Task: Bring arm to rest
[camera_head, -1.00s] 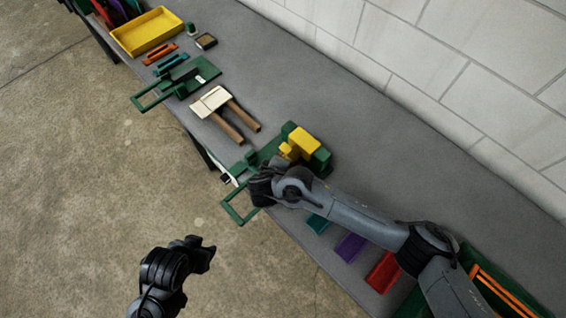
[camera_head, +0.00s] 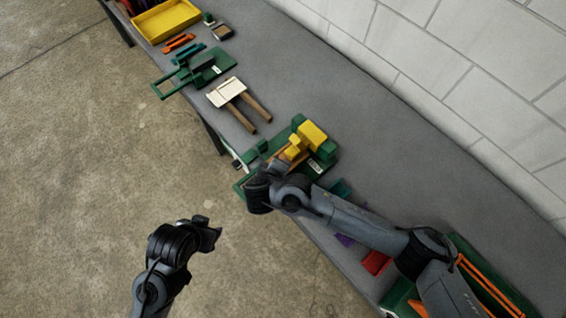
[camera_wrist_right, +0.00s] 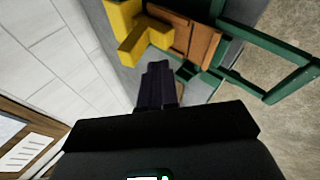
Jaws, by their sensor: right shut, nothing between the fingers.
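My right arm (camera_head: 350,222) reaches in from the right over the bench. Its gripper (camera_head: 257,188) is at the bench's front edge, beside and partly over the green fixture (camera_head: 328,153) with the yellow block (camera_head: 312,134). In the right wrist view its dark fingers (camera_wrist_right: 158,85) are together with nothing between them. The yellow block (camera_wrist_right: 150,35) and the green frame handle (camera_wrist_right: 285,75) lie beyond them. Contact with the fixture cannot be judged. My left gripper (camera_head: 212,230) is over the bare floor, clear of the bench; its finger gap is unclear.
The grey bench (camera_head: 400,170) runs along a white block wall (camera_head: 470,60). A pale piece with two wooden handles (camera_head: 232,95), another green fixture (camera_head: 205,68) and a yellow tray (camera_head: 165,20) lie farther along. Purple and red pieces (camera_head: 376,262) lie under my right arm. The floor (camera_head: 90,170) is open.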

